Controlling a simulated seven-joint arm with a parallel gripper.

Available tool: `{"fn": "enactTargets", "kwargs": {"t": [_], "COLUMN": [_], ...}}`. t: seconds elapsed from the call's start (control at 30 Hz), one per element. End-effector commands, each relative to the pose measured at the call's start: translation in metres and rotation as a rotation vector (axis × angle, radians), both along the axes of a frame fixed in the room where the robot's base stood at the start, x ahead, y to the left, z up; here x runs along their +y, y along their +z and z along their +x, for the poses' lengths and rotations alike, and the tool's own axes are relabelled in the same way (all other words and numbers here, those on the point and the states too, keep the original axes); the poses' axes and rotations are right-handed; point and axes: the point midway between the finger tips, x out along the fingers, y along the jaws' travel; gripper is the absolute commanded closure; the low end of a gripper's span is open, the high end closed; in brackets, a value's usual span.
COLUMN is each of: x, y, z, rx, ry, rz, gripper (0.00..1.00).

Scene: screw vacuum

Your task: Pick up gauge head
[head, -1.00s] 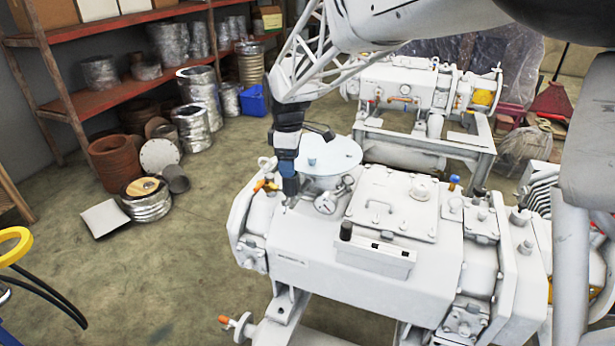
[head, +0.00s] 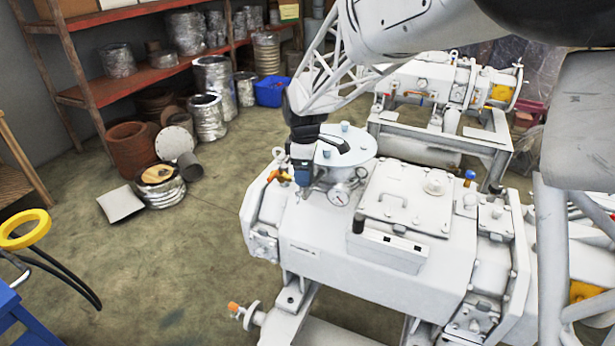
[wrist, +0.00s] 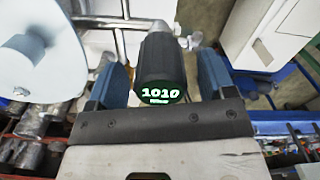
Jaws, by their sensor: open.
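The gauge head (wrist: 160,68) is a dark, ribbed cylinder with a lit display reading 1010, seen in the wrist view. A silver fitting shows at its far end. My gripper (wrist: 163,78) is open, with one blue finger on each side of the gauge head and a visible gap on both sides. In the head view, my gripper (head: 303,178) points down at the left part of the light grey pump (head: 310,240), beside the round flange disc. The gauge head is not clear there, mostly hidden by the gripper.
A dial gauge (head: 339,194) stands close to the right of my gripper. An orange-handled valve (head: 282,175) is close on its left. The round flange disc (head: 358,146) lies just behind. A flat lid with a handle (head: 405,200) covers the pump's middle.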

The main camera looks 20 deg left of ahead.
Motion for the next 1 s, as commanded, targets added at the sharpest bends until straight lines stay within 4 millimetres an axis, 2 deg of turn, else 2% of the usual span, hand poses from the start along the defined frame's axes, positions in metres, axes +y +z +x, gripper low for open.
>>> {"fn": "enactTargets", "kwargs": {"t": [0.2, 0.7, 1.0], "x": [-0.0001, -0.0001, -0.0001], "y": [-0.0102, -0.0099, -0.0098], "z": [-0.0002, -0.0002, -0.0002], "rx": [0.0, 0.0, 0.0], "ry": [0.0, 0.0, 0.0], "rz": [0.0, 0.0, 0.0], "gripper": [0.24, 0.24, 0.7]}}
